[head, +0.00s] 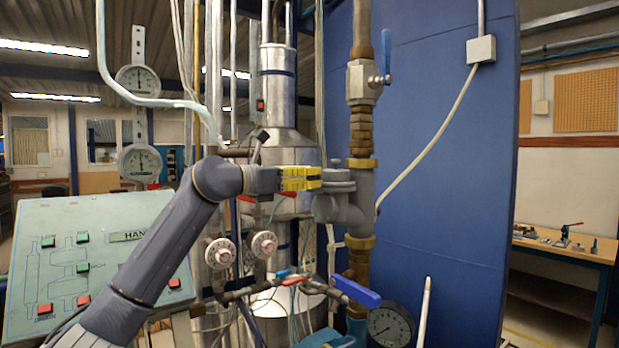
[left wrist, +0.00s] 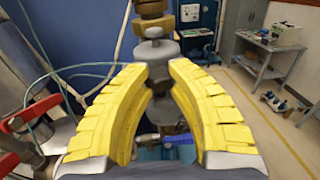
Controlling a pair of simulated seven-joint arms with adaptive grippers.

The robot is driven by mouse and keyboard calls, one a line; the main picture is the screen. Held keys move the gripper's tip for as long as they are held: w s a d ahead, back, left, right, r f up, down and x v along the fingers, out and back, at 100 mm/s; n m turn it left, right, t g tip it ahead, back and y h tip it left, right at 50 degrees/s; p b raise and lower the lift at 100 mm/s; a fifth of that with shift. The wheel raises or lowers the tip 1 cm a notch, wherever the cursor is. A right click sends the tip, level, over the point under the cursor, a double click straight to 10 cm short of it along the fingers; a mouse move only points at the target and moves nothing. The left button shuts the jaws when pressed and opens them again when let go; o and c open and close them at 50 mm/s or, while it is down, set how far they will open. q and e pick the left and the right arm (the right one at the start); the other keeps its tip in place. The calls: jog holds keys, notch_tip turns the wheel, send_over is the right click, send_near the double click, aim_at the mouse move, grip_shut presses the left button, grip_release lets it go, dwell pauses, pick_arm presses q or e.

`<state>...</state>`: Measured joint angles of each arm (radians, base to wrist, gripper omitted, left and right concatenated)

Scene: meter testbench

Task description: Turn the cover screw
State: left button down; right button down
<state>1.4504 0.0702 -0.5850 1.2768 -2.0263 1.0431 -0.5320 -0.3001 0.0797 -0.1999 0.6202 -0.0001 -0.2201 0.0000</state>
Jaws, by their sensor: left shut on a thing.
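The cover screw (head: 338,176) is a grey round cap with a small knob on top. It sits upright on a grey pipe fitting (head: 350,212) on the vertical brass pipe, in the middle of the head view. My left gripper (head: 316,178) comes in level from the left, with its yellow fingertips at the cap's left side. In the left wrist view, the two yellow fingers of my left gripper (left wrist: 158,66) curve inward with the grey cap (left wrist: 157,48) at their tips. They are shut on it, though the exact contact is partly hidden. My right gripper is not in view.
A valve with a blue handle (head: 386,58) is above, and another blue lever (head: 357,292) and a pressure gauge (head: 390,324) are below. A blue panel (head: 450,200) stands close behind on the right. A control console (head: 95,250) is at left.

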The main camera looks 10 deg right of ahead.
pick_arm(q)
jog(key=shift+w+r+m+g+h, duration=0.1)
jog(key=shift+m+g+h, duration=0.4)
jog(key=shift+m+g, duration=0.65)
jog(key=shift+n+g, duration=0.25)
jog(key=c, duration=1.4)
grip_release()
jog(key=shift+o, duration=1.3)
jog(key=shift+a, duration=0.6)
jog(key=shift+o, duration=0.4)
jog(key=v, duration=1.1)
jog(key=shift+d, duration=0.1)
